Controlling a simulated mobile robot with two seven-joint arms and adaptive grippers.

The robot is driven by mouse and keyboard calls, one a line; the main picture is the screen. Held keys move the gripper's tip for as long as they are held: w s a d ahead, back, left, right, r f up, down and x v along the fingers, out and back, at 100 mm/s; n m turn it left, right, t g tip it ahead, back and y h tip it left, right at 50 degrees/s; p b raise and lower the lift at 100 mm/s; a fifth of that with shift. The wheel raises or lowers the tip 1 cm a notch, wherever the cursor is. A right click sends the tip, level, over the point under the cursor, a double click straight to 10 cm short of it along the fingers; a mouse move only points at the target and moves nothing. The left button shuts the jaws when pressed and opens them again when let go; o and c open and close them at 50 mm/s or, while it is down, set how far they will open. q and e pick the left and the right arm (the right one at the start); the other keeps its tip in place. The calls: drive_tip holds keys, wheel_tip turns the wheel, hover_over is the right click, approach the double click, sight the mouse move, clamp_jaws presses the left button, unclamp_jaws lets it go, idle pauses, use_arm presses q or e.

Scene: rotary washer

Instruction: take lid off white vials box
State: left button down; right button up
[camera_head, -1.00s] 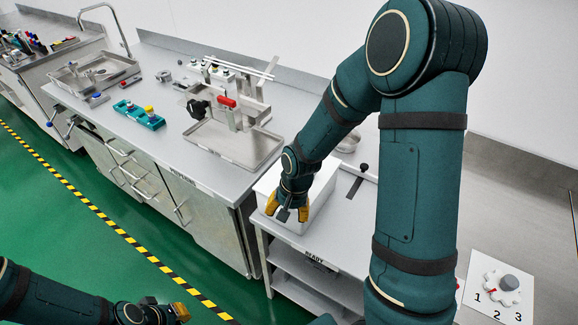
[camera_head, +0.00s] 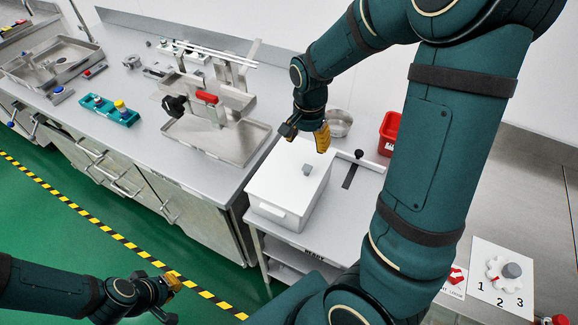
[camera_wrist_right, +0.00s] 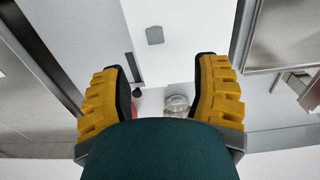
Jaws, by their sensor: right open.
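The white box (camera_head: 322,205) stands upright on the cart marked READY. Its flat white lid (camera_head: 283,180) is on top, with a small grey square knob (camera_head: 307,169) in the middle. My right gripper (camera_head: 306,138) is open and empty, above the lid's far part and apart from the knob. In the right wrist view its two yellow fingers (camera_wrist_right: 164,88) are spread wide, and the knob (camera_wrist_right: 155,35) lies beyond them, above the gap. The inside of the box is hidden. My left gripper (camera_head: 172,292) is low at the left, over the floor, far from the box.
A steel tray with a red-handled stand (camera_head: 206,97) is on the counter left of the box. A metal bowl (camera_head: 339,124) and a red bin (camera_head: 390,132) stand behind it. A dial panel (camera_head: 503,278) is at the lower right.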

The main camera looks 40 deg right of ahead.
sight(308, 166)
drive_tip(key=f, duration=0.3)
drive_tip(key=f+b, duration=0.1)
drive_tip(key=f, duration=0.2)
drive_tip(key=shift+s+d+f, duration=0.1)
drive_tip(key=shift+s+f, duration=0.1)
drive_tip(key=shift+f, duration=0.15)
drive_tip(key=f, duration=0.5)
drive_tip(key=shift+d, duration=0.3)
clamp_jaws()
